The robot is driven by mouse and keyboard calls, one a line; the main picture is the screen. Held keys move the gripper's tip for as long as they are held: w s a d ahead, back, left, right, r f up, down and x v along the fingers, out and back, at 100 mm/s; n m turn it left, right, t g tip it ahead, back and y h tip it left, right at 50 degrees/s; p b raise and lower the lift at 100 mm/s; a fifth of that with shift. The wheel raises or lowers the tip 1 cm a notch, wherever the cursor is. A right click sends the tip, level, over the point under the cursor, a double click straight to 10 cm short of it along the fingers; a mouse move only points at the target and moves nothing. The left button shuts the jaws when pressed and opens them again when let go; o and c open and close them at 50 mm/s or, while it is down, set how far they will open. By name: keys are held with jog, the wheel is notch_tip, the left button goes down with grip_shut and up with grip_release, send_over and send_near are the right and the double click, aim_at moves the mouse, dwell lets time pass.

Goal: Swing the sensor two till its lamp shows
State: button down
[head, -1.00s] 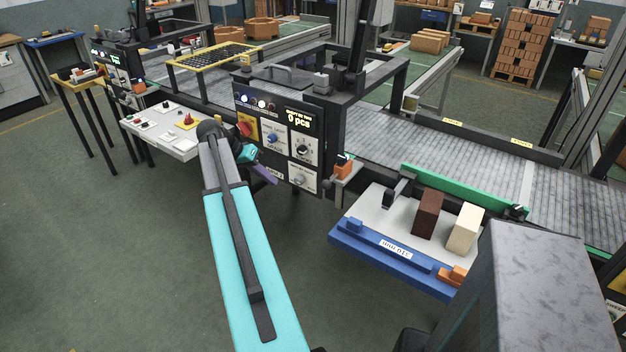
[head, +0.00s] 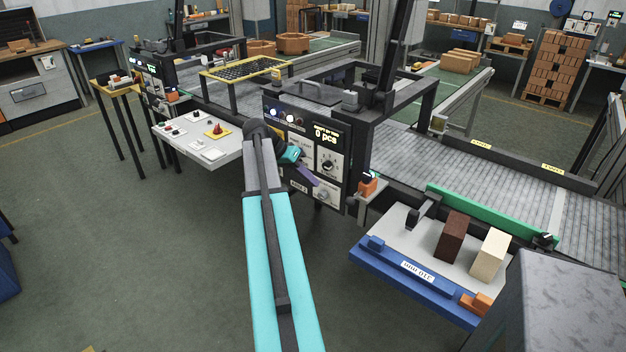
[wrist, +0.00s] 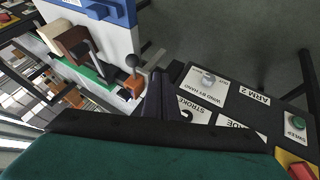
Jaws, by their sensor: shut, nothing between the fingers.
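A small orange unit with a dark top (head: 368,186) stands on a grey bracket at the right side of the black control panel; I take it to be sensor two, but no name on it is readable. In the wrist view the orange unit (wrist: 133,88) shows beside a dark ball-topped stick, just left of my fingers. Whether a lamp on it is lit I cannot tell. My gripper (head: 306,174) is shut and empty, in front of the lower panel and left of the orange unit. In the wrist view the dark fingers (wrist: 157,97) point between the unit and the panel.
The panel (head: 330,150) has knobs, labels and a "0 pcs" display. A blue-edged tray (head: 400,272) at right carries a brown block (head: 452,236), a cream block (head: 488,254) and a black upright piece. A white button table (head: 200,143) stands left. Floor in front is open.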

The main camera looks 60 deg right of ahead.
jog(key=s+d+f+p, duration=0.2)
jog(key=s+f+p, duration=0.2)
jog(key=s, duration=0.4)
jog(key=shift+s+d+f, duration=0.2)
jog(key=shift+d+f, duration=0.1)
jog(key=shift+f, duration=0.55)
jog(key=shift+s+a+r+b, duration=0.1)
jog(key=shift+s+a+b, duration=0.15)
jog(key=shift+s, duration=0.25)
jog(key=shift+s+a+b, duration=0.15)
jog(key=shift+s+b, duration=0.2)
jog(key=shift+s, duration=0.15)
jog(key=shift+w, duration=0.1)
